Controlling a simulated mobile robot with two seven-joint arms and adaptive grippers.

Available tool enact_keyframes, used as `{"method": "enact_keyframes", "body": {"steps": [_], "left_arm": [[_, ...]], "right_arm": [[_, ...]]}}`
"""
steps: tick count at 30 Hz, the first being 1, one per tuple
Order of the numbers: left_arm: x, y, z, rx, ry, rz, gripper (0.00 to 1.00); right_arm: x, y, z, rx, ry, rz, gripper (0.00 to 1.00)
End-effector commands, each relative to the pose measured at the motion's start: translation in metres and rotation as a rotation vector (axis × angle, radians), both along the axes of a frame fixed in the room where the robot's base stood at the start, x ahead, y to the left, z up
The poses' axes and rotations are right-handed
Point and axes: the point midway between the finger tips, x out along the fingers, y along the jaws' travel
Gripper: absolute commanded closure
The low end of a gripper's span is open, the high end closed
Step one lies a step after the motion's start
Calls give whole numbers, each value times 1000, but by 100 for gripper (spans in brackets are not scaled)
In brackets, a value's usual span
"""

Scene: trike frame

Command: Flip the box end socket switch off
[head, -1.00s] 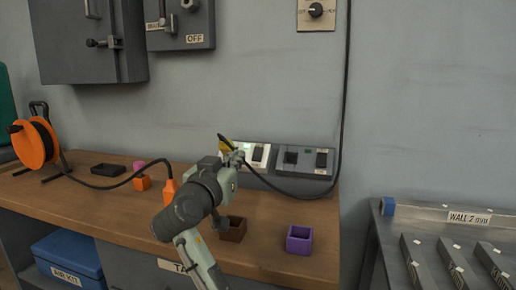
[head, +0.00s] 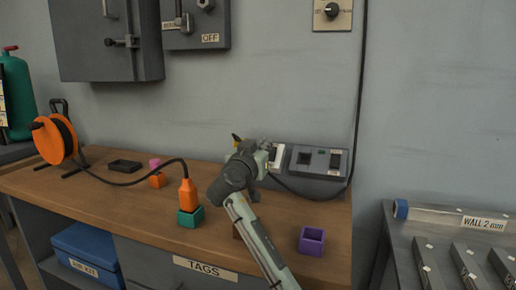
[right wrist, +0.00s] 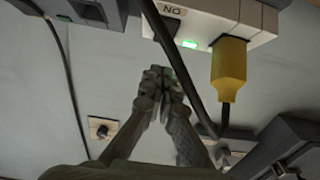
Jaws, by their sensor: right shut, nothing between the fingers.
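The grey socket box (head: 320,163) lies at the back of the bench against the wall. In the right wrist view, my right gripper (right wrist: 163,78) is shut and empty, close to the white socket panel (right wrist: 200,22). That panel has an ON label (right wrist: 172,10), a lit green lamp (right wrist: 188,43) and a yellow plug (right wrist: 228,65). Contact is unclear. My left gripper is out of view.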

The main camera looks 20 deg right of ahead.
Motion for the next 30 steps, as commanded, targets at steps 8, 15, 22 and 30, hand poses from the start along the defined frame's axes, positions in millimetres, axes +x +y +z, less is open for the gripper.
{"method": "enact_keyframes", "body": {"steps": [8, 15, 22, 30], "left_arm": [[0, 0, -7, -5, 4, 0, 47], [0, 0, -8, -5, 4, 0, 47], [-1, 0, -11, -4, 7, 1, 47], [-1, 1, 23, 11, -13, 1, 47]], "right_arm": [[17, -12, -24, -2, 5, 0, 100], [19, -12, -26, -1, 4, 1, 100], [19, -13, -27, -1, 4, 0, 100], [23, -15, -29, 2, 7, 0, 100]]}}
